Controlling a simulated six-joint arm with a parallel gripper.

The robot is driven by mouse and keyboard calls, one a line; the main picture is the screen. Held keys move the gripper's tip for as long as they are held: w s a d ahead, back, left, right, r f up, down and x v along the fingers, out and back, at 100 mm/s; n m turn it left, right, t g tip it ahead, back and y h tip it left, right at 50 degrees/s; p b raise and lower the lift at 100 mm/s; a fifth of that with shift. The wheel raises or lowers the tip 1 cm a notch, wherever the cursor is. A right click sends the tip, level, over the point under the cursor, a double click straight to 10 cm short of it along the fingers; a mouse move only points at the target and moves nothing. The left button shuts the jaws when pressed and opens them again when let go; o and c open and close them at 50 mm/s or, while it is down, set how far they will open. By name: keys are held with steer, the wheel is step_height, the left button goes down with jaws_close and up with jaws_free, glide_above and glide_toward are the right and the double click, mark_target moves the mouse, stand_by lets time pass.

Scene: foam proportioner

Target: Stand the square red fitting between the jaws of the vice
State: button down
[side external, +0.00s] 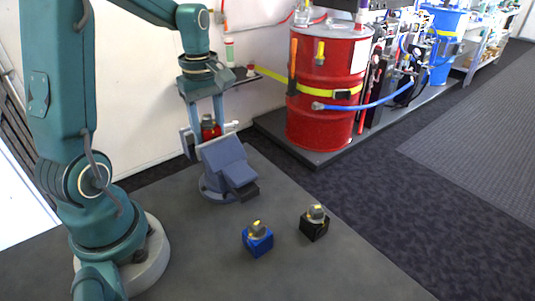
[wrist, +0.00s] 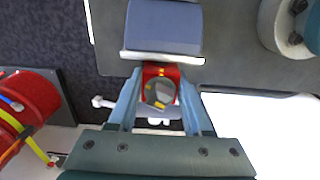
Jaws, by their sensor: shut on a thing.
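The square red fitting (wrist: 151,71) shows in the wrist view with a round grey top bearing a yellow patch. My gripper (wrist: 160,86) is shut on it, one finger on each side. In the side view the red fitting (side external: 210,132) is upright, low between my fingers, over the gap of the blue-grey vice (side external: 228,163). The vice's large jaw (wrist: 163,27) lies on one side of the fitting in the wrist view, and a pale jaw part shows on the other side. The fitting's underside is hidden, so I cannot tell whether it rests on the vice.
A blue block (side external: 258,241) and a black block (side external: 314,225), each with a grey top, stand on the dark table (side external: 330,270) in front of the vice. A red drum (side external: 325,100) with hoses stands behind. The table's right front is clear.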

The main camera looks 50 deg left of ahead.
steer(key=shift+c, duration=1.2)
jaws_free()
steer(key=shift+r, duration=0.1)
steer(key=shift+r, duration=3.95)
